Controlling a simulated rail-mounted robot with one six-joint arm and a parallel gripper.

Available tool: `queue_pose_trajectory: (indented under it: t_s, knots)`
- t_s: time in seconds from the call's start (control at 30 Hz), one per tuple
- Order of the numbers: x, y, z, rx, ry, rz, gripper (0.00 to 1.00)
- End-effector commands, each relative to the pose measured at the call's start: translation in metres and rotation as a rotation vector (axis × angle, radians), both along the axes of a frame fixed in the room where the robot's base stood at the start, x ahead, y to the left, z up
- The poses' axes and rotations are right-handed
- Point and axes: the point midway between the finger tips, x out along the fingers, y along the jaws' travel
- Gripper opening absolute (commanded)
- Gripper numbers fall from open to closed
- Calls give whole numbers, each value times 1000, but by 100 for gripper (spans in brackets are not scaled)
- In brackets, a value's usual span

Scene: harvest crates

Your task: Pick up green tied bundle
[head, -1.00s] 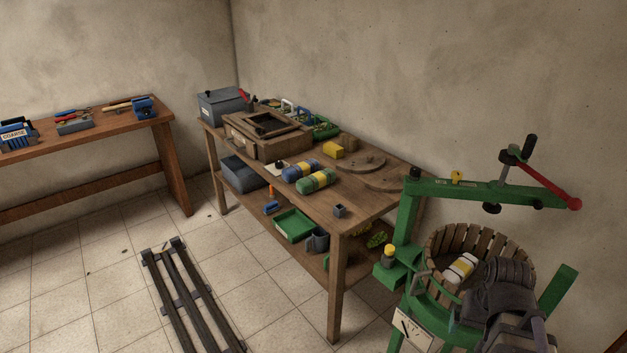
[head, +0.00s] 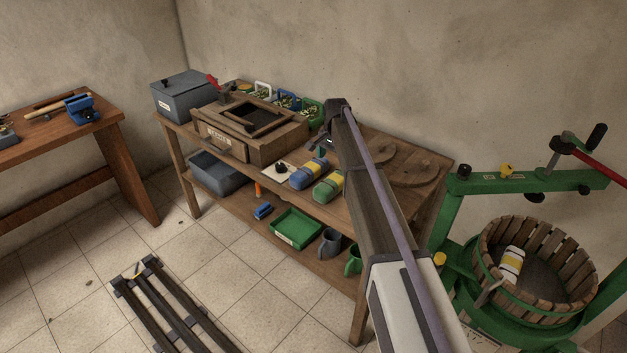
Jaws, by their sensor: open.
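The green tied bundle (head: 328,187), a rolled green cloth with a pale yellow band, lies on the wooden table near its front edge. My arm partly covers its right end. A blue tied bundle (head: 308,173) with a yellow band lies just to its left. A white tied bundle (head: 511,264) with a yellow band is inside the slatted press basket (head: 562,242). My arm reaches over the table, and my gripper (head: 321,142) is small and dark at its far end, above and behind the bundles. It is open and apart from them, partly hidden by the arm.
A wooden box frame (head: 262,140) and a grey bin (head: 182,96) stand on the table's left. Round wooden discs (head: 418,168) lie at its right. The green press frame (head: 525,183) rises at right. A green tray (head: 296,228) sits on the lower shelf.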

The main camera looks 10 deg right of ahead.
Motion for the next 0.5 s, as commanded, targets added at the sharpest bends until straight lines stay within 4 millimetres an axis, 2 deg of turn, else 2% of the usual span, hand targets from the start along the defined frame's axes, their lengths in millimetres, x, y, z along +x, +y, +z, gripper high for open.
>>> queue_pose_trajectory:
  t_s: [0.13,0.3,0.37,0.5]
  knots:
    - [-1,0,-11,0,0,0,94]
    - [-1,0,-48,0,0,1,94]
    - [-1,0,-58,0,0,2,94]
    - [-1,0,-58,0,0,2,94]
